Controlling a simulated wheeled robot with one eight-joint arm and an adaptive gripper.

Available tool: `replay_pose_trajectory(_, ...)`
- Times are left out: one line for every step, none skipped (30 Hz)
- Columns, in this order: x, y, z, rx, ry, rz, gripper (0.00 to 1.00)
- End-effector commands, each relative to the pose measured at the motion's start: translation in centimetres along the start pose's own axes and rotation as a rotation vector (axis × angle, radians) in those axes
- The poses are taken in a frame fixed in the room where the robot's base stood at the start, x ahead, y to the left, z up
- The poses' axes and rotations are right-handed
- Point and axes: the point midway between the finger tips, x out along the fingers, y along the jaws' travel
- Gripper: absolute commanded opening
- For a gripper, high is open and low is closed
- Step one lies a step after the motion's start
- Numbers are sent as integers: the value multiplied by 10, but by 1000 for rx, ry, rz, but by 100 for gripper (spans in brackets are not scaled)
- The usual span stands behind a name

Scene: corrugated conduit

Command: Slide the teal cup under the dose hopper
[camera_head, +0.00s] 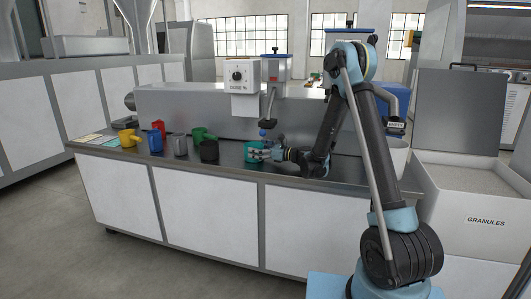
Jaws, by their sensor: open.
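The teal cup (254,152) stands on the metal counter, right of the black cup. My gripper (265,152) is at the right side of the teal cup, low over the counter. Its jaws are open, and its fingers overlap the cup in the picture; I cannot tell whether they touch it. The dose hopper is not clearly identifiable; a blue-lidded grey unit (274,68) with a downward spout (269,108) stands behind the cup, beside a white box with a dial marked DOSE (241,73).
Left along the counter (228,172) stand a yellow cup (129,138), a blue cup (155,141), a red cup (159,126), a grey cup (180,146), a green cup (201,135) and a black cup (209,151). A granules bin (475,200) stands at right. Coloured cards lie at the far left.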

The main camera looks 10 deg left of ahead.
Motion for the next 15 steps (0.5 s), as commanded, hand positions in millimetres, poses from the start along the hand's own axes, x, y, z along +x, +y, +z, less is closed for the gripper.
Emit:
replay_pose_trajectory(6, 1, 0, 0, 0, 2, 100)
replay_pose_trajectory(8, 1, 0, 0, 0, 2, 100)
replay_pose_trajectory(11, 1, 0, 0, 0, 2, 100)
replay_pose_trajectory(13, 1, 0, 0, 0, 1, 100)
replay_pose_trajectory(14, 1, 0, 0, 0, 1, 100)
replay_pose_trajectory(15, 1, 0, 0, 0, 0, 100)
replay_pose_trajectory(16, 1, 0, 0, 0, 0, 100)
replay_pose_trajectory(17, 0, 0, 0, 0, 0, 100)
replay_pose_trajectory(17, 0, 0, 0, 0, 0, 100)
replay_pose_trajectory(17, 0, 0, 0, 0, 0, 100)
replay_pose_trajectory(18, 0, 0, 0, 0, 0, 100)
replay_pose_trajectory(18, 0, 0, 0, 0, 0, 100)
replay_pose_trajectory(18, 0, 0, 0, 0, 0, 100)
replay_pose_trajectory(17, 0, 0, 0, 0, 0, 100)
replay_pose_trajectory(17, 0, 0, 0, 0, 0, 100)
